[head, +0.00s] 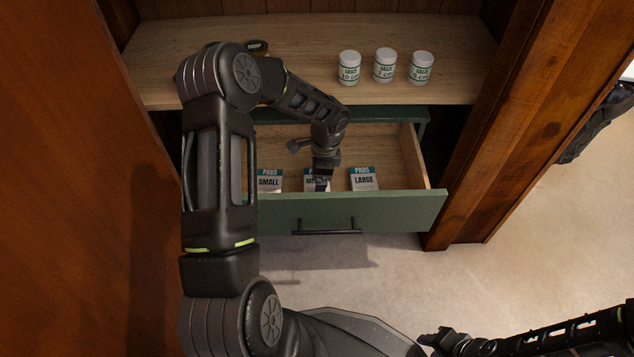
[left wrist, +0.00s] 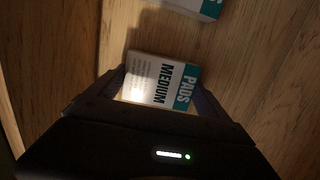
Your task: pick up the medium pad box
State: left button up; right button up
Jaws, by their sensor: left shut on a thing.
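The medium pad box (head: 310,181) is in the open green drawer, between the small pad box (head: 269,180) and the large pad box (head: 364,179). It is white with a teal band. In the left wrist view the medium pad box (left wrist: 152,80) sits between the fingers, its label readable. My left gripper (head: 321,183) reaches down into the drawer and is shut on this box, covering part of it in the head view. My right gripper (head: 437,341) is low at the bottom right, far from the drawer; its finger gap is unclear.
The drawer front (head: 350,212) has a black handle (head: 327,227). The wooden shelf (head: 290,77) above carries three white gauze jars (head: 384,66) and a soap tin (head: 257,46). A wooden post (head: 520,120) stands at the right. Another pad box (left wrist: 205,7) shows in the left wrist view.

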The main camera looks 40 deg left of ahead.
pick_arm(q)
jog(key=shift+r, duration=0.1)
notch_tip(320, 180, up, 7)
jog(key=p, duration=0.3)
jog(key=w+d+p, duration=0.2)
jog(key=w+d, duration=0.8)
jog(key=d, duration=0.4)
jog(key=shift+w+d+p, duration=0.15)
jog(key=shift+d+p, duration=0.25)
